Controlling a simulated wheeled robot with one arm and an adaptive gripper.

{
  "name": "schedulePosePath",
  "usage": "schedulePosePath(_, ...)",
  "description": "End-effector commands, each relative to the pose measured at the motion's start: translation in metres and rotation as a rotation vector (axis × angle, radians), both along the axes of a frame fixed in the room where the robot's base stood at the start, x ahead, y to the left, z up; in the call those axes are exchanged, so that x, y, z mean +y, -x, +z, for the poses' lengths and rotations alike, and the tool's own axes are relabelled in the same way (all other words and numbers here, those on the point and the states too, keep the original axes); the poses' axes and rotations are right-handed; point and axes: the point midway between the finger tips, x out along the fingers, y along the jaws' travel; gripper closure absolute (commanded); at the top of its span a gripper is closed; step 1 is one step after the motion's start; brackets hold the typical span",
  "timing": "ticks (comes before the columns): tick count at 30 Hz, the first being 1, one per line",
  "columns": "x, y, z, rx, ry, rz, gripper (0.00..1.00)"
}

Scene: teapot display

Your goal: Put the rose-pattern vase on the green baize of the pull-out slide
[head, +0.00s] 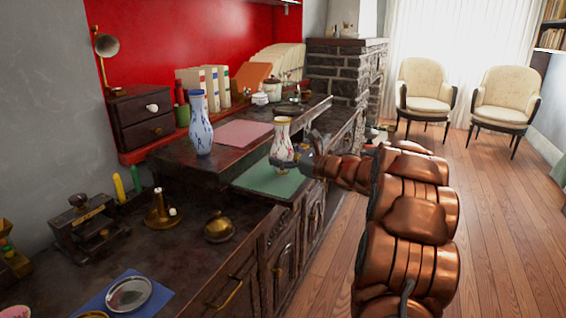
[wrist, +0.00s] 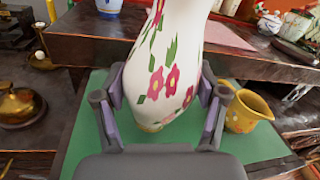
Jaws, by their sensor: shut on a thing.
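The rose-pattern vase (head: 282,142) is white with pink-red flowers and green leaves. It is upright in the head view and appears tilted in the wrist view (wrist: 172,75). My gripper (wrist: 160,98) is shut on its lower body, one finger on each side. In the head view my gripper (head: 288,163) reaches in from the right, over the slide. The green baize (head: 265,181) lies below and around the vase, and also shows in the wrist view (wrist: 83,140). I cannot tell whether the vase base touches it.
A yellow jug (wrist: 248,112) stands close to the right finger, at the baize's right side. A blue-patterned vase (head: 198,125) and a pink sheet (head: 243,133) are on the raised shelf behind. A brass bell-like object (head: 219,230) is left of the slide. The baize's front-left part is bare.

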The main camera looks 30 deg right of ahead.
Motion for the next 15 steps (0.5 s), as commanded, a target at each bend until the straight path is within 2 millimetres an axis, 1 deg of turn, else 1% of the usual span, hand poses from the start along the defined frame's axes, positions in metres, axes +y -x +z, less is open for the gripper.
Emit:
schedulePosePath(1,0.001,0.0,-0.009,0.0,-0.002,0.001,0.8)
schedulePosePath(4,0.0,0.0,-0.019,-0.002,0.0,0.0,0.8)
schedulePosePath(15,0.0,0.0,-0.023,-0.002,0.002,-0.001,0.8)
